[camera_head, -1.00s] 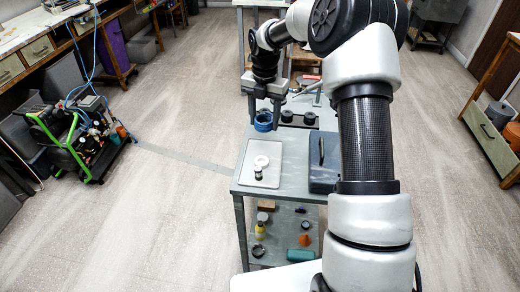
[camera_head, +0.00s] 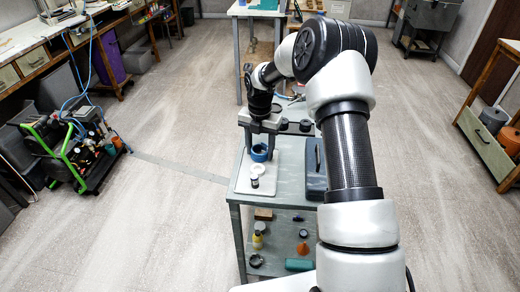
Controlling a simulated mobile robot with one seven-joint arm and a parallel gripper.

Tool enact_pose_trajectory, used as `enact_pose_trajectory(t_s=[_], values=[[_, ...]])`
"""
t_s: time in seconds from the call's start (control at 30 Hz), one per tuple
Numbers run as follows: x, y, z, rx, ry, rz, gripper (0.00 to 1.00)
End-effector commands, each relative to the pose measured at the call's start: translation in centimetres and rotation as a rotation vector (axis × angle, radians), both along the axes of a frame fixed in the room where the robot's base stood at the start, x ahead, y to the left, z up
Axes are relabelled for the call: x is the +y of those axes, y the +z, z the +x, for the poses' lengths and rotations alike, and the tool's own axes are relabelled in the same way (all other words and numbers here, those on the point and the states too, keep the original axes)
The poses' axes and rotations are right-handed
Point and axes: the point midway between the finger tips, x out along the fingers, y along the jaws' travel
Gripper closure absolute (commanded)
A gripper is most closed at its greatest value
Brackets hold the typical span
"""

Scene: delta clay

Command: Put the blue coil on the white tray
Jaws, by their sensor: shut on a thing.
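The blue coil (camera_head: 260,153) is between the fingers of my gripper (camera_head: 261,147), which is shut on it and points down. The coil shows over the far half of the white tray (camera_head: 241,186). I cannot tell whether it touches the tray or hangs just above it. The tray lies on the near left part of the grey table. A white ring (camera_head: 258,168) and a small black-and-white piece (camera_head: 254,182) sit on the tray, nearer to me than the coil.
A dark box (camera_head: 315,182) stands on the table right of the tray. Dark coils (camera_head: 283,124) sit behind the tray, partly hidden by my arm. Several items lie on the table's lower shelf (camera_head: 279,240).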

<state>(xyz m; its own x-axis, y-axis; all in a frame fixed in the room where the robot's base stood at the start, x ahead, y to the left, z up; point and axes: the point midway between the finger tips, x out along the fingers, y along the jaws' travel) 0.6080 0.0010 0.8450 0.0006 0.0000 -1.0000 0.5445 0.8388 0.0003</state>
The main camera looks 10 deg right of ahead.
Motion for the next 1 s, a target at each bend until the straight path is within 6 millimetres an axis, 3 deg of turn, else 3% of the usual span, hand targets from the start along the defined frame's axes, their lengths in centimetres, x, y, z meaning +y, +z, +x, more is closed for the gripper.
enact_pose_trajectory(t_s=[0.03,0.07,0.17,0.57,1.0], values=[[0.0,-0.3,0.0,0.0,0.0,0.0,0.72],[0.0,-0.3,0.0,0.0,0.0,0.0,0.48],[0.0,-0.2,0.0,0.0,0.0,0.0,0.32],[0.0,0.6,0.0,-0.001,0.0,0.001,0.31],[0.0,9.3,0.1,-0.003,-0.001,0.001,0.31]])
